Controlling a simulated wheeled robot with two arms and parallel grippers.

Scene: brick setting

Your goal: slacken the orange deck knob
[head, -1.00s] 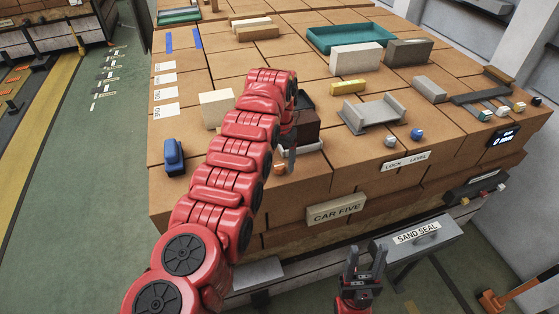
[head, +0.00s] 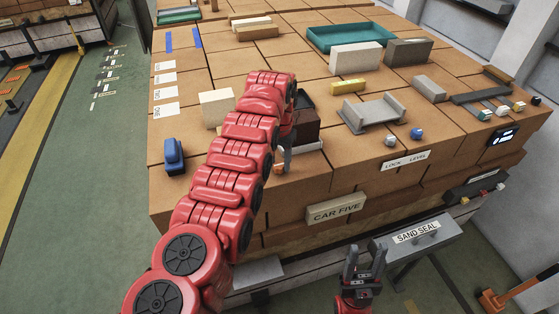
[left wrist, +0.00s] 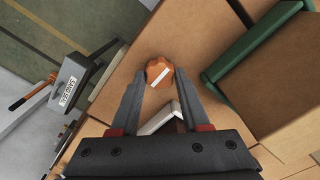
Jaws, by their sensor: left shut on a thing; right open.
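The orange deck knob (left wrist: 159,73), round with a scalloped edge and a white bar on top, sits on the tan brick deck. In the left wrist view my left gripper (left wrist: 160,78) has a finger on each side of it and is shut on it. In the head view only a little of the knob (head: 279,169) shows beside my left gripper (head: 284,160); the red arm hides part of the area. The white bar lies slanted in the wrist view. My right gripper (head: 364,262) is open and empty, low in front of the deck, near the SAND SEAL box.
The grey SAND SEAL box (head: 418,240) stands before the deck. A dark brown block (head: 307,127) is just behind my left gripper. A blue object (head: 174,157) lies left of my arm. A grey cradle (head: 373,116), a yellow block (head: 347,87) and a teal tray (head: 318,43) lie farther back.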

